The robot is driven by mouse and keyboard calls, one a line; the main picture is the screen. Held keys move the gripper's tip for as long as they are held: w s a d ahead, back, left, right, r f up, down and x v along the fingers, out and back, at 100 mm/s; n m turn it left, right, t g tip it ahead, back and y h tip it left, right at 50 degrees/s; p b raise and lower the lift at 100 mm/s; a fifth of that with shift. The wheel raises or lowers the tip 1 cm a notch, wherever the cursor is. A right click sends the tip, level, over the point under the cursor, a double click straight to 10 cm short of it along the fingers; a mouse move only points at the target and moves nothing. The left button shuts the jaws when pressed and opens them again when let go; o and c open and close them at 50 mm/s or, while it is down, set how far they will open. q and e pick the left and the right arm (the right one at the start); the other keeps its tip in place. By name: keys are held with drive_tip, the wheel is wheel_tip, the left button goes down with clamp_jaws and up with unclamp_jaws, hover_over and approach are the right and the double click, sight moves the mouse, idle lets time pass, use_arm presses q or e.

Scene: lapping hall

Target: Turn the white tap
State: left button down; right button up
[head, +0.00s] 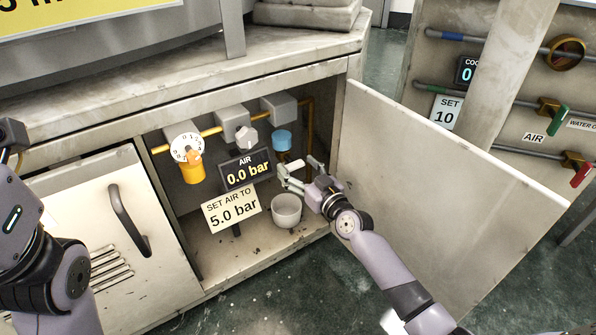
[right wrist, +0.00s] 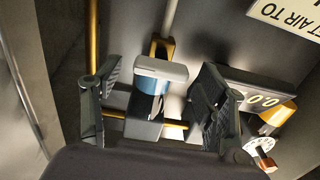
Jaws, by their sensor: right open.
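The white tap (right wrist: 160,69) shows in the right wrist view as a pale bar in front of the blue bowl (right wrist: 153,84). In the head view the tap (head: 288,170) is a small pale shape below the blue bowl (head: 282,140), partly mixed up with my fingers. My right gripper (head: 304,176) is open in the cabinet opening. In the right wrist view the gripper (right wrist: 160,75) has one dark finger on each side of the tap, with gaps showing. My left arm is at the left edge; its gripper does not show clearly.
A pale cup (head: 287,210) stands below the tap. A grey knob (head: 247,138), a dial with an orange pointer (head: 187,148), and a display (head: 246,171) reading 0.0 bar are to the left. The open cabinet door (head: 440,190) stands close on the right of my right arm.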

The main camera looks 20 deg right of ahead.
drive_tip(key=shift+w, duration=0.15)
drive_tip(key=c, duration=1.1)
drive_tip(key=shift+c, duration=0.2)
